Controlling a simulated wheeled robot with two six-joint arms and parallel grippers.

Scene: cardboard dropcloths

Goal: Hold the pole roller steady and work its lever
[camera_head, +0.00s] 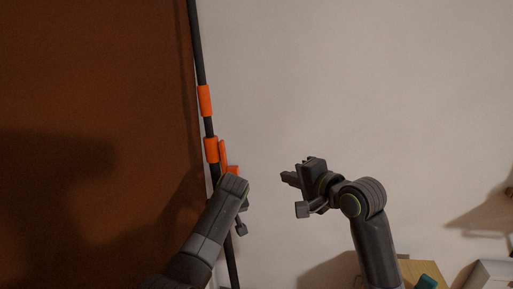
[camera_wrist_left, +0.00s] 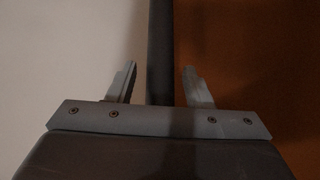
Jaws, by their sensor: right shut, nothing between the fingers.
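The pole roller (camera_head: 201,60) is a long dark pole with orange sleeves, running nearly upright beside the brown panel in the head view. Its orange lever (camera_head: 223,155) sticks up along the right side of the lower sleeve. My left arm reaches the pole just below the lever, and its wrist hides the fingers there. In the left wrist view my left gripper (camera_wrist_left: 158,80) is open, with the pole (camera_wrist_left: 160,50) between its fingers and a gap on each side. My right gripper (camera_head: 288,178) is shut and empty, to the right of the lever and apart from it.
A brown panel (camera_head: 90,90) fills the left, close behind the pole. A pale wall (camera_head: 390,80) fills the rest. At the lower right are a wooden-coloured box (camera_head: 425,268), a teal item (camera_head: 426,282) and a white object (camera_head: 492,274). Space between pole and right gripper is clear.

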